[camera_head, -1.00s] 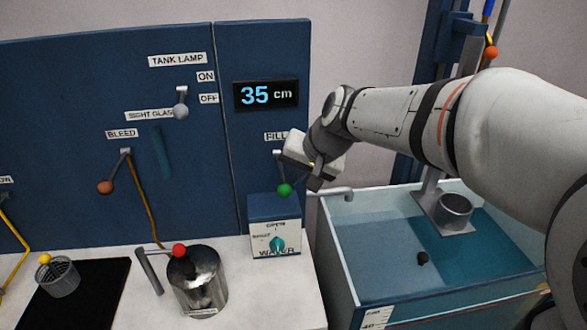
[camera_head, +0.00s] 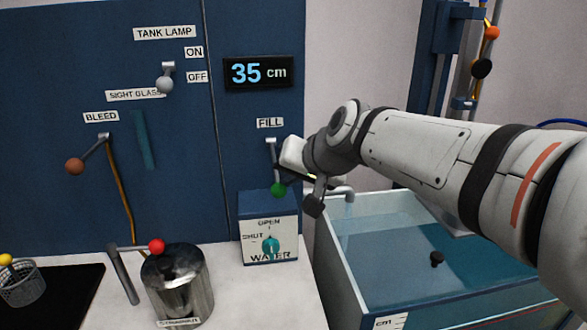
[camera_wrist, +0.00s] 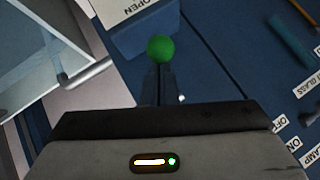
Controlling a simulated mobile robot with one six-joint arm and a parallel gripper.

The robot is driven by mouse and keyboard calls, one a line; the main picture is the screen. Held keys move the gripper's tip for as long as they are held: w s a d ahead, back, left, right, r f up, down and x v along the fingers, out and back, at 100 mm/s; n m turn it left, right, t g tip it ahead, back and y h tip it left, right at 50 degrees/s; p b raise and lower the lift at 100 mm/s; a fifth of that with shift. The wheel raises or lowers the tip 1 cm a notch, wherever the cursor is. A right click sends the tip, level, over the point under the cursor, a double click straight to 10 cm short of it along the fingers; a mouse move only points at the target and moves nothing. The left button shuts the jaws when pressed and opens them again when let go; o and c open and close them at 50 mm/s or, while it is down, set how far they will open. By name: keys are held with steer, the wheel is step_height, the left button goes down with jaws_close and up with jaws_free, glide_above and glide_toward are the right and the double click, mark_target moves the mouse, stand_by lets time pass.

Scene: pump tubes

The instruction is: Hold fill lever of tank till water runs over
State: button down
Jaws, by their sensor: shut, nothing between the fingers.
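The fill lever hangs down from under the FILL label on the blue panel and ends in a green ball (camera_head: 278,190). The ball also shows in the wrist view (camera_wrist: 160,48), just beyond my fingertips. My gripper (camera_wrist: 158,72) is shut and empty, its tips at or very close to the ball; I cannot tell whether they touch it. In the head view my gripper (camera_head: 294,182) is just right of the ball. The clear tank (camera_head: 327,262) at the right holds blue-green water below its rim, with a dark plug-like piece inside. The display (camera_head: 260,72) reads 35 cm.
The WATER box (camera_head: 255,203) with a teal knob (camera_head: 271,245) stands below the lever. A metal can (camera_head: 178,285) and a red-knobbed handle (camera_head: 156,246) are at the front left. The brown bleed knob (camera_head: 74,166) and tank lamp switch (camera_head: 165,84) are left on the panel.

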step_height(320, 180, down, 3)
steer(key=t+b, duration=0.1)
steer(key=b, duration=0.6)
steer(key=shift+t+y, duration=0.4)
steer(key=shift+f, duration=0.15)
stand_by(0.3)
